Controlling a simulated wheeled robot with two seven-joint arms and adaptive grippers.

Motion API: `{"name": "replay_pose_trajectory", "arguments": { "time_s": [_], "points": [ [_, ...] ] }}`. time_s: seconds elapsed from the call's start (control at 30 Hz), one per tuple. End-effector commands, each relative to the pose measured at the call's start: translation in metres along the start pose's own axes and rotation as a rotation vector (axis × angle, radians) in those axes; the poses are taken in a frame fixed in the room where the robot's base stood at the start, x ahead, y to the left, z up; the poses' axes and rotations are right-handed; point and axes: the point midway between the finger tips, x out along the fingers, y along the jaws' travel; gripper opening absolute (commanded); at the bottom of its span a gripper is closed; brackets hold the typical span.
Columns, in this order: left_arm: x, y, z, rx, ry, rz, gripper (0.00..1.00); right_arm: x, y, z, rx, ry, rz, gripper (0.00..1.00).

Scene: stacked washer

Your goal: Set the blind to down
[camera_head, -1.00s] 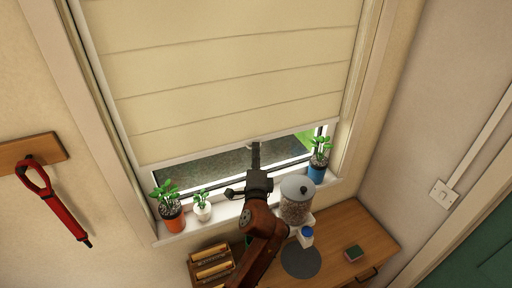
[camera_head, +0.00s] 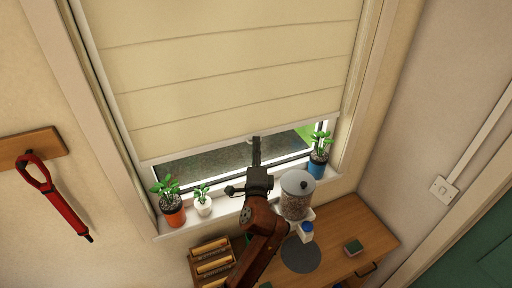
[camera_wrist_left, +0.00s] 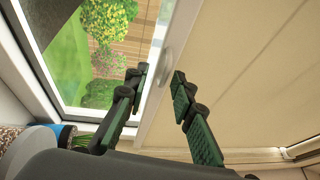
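The cream folded blind (camera_head: 225,70) hangs over most of the window, its bottom edge above the sill with a strip of glass below it. My left gripper (camera_head: 256,139) reaches up to the middle of that bottom edge. In the left wrist view the gripper (camera_wrist_left: 160,75) is open, one finger over the glass and the other over the blind (camera_wrist_left: 245,75). A small pale tab (camera_wrist_left: 166,62) on the blind's bottom bar shows between the fingertips. Contact cannot be told. My right gripper is not in view.
On the sill stand an orange-potted plant (camera_head: 173,212), a small white-potted plant (camera_head: 203,206) and a blue-potted plant (camera_head: 317,168). A lidded jar (camera_head: 296,198) stands close right of my left arm, by the wooden cabinet (camera_head: 360,225).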

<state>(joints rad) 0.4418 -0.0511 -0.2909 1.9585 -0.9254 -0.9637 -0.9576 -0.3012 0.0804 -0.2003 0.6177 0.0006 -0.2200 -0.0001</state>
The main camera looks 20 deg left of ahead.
Motion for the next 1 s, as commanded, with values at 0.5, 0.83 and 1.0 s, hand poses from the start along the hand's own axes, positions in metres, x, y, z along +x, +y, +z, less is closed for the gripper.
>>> {"name": "replay_pose_trajectory", "arguments": {
  "time_s": [0.5, 0.83, 1.0],
  "points": [
    [-0.096, 0.002, 0.0, -0.002, 0.001, 0.004, 0.23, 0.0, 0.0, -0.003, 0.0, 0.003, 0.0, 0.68],
    [-0.114, 0.001, 0.0, 0.0, -0.001, 0.003, 0.23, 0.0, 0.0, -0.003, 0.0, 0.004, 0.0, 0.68],
    [-0.114, 0.001, 0.0, 0.0, -0.001, 0.003, 0.23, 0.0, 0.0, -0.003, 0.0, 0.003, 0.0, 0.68]
  ]
}}
